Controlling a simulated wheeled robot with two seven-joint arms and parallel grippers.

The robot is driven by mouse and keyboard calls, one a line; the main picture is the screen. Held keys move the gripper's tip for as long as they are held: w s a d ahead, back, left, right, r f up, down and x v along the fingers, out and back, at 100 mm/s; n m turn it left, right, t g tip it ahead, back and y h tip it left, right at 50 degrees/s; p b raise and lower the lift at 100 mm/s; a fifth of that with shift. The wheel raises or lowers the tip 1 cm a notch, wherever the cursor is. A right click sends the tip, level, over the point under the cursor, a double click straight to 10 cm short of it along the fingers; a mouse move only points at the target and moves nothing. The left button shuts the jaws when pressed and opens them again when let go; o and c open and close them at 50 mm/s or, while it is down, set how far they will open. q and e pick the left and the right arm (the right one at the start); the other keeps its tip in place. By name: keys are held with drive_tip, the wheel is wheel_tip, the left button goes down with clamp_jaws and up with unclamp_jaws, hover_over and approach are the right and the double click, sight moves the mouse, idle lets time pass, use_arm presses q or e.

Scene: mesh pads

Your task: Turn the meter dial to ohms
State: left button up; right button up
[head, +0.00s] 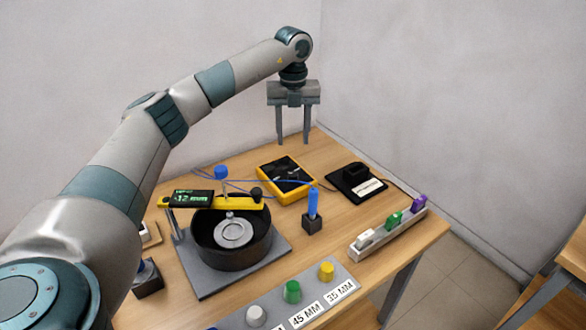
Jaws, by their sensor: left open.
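A yellow-framed device with a black face (286,176), which looks like the meter, lies on the table right of centre. Some light marks show on its face, but its dial is too small to make out. A blue cable runs across or near it. My left gripper (293,140) is open and empty, fingers pointing down, above the back edge of the table. It is behind and above the yellow device in the picture and apart from it. My right gripper is not in view.
A round black pot (232,258) stands on a grey plate, with a yellow bar and dark display (191,198) over it. A blue-handled tool (313,204) stands in a black block. Right are a black labelled unit (356,183) and a rack (362,247). Coloured knobs line the front strip.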

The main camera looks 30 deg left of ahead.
use_arm(q)
drive_tip(key=p, duration=0.1)
hover_over(293, 173)
wheel_tip(293, 173, down, 5)
drive_tip(key=shift+s+d+r, duration=0.1)
drive_tip(key=shift+s, duration=0.05)
wheel_tip(293, 173, down, 6)
drive_tip(key=shift+f+p, duration=0.25)
drive_tip(key=shift+p, duration=0.8)
drive_tip(key=shift+f, duration=0.8)
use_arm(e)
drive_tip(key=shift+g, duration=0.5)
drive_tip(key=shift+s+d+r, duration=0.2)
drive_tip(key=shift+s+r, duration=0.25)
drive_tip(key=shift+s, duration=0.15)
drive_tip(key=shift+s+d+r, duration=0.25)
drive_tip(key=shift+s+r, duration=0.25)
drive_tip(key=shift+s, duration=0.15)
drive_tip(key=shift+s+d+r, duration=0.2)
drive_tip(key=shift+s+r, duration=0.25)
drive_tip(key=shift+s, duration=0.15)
use_arm(q)
drive_tip(key=c, duration=0.9)
drive_tip(key=shift+c, duration=0.9)
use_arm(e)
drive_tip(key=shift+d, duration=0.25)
